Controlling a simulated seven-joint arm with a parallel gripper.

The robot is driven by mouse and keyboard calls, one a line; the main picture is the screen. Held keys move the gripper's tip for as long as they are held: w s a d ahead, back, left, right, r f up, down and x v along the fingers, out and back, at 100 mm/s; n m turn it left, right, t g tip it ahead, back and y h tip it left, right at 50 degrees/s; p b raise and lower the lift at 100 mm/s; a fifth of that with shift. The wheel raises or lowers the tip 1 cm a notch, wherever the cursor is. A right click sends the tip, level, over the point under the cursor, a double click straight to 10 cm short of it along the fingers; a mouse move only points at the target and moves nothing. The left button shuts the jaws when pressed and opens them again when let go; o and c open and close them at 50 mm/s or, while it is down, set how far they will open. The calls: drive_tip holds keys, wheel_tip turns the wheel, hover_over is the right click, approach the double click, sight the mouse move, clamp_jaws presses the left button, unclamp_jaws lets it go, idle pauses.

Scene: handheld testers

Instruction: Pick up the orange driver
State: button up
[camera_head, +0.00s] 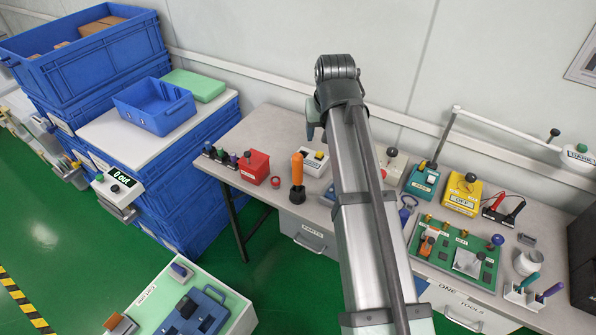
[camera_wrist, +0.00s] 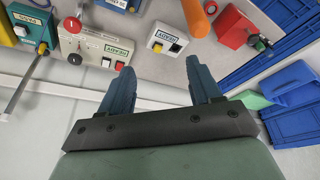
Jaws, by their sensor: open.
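The orange driver (camera_head: 297,169) stands upright on the grey bench, its orange handle above a dark lower part or stand. It also shows at the top edge of the wrist view (camera_wrist: 195,17), partly cut off. My gripper (camera_wrist: 159,72) is open and empty, with two teal fingers apart. In the wrist view the driver lies beyond the right finger and does not touch it. In the head view my arm rises to the right of the driver and mostly hides the gripper.
A red box (camera_head: 254,167) and a white tester (camera_head: 315,162) flank the driver. A green board (camera_head: 455,255) and yellow tester (camera_head: 462,194) stand right of my arm. Blue crates (camera_head: 90,65) are at left.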

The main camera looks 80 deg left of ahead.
drive_tip(key=n, duration=0.2)
approach(297, 164)
drive_tip(key=a+r, duration=0.1)
drive_tip(key=r, duration=0.1)
drive_tip(key=shift+g+h, duration=0.3)
drive_tip(key=shift+g, duration=0.1)
drive_tip(key=x, duration=0.8)
drive_tip(key=shift+w+a+f, duration=0.3)
drive_tip(key=shift+w, duration=0.1)
drive_tip(key=shift+x, duration=2.65)
drive_tip(key=shift+w, duration=0.2)
drive_tip(key=shift+c, duration=0.4)
clamp_jaws()
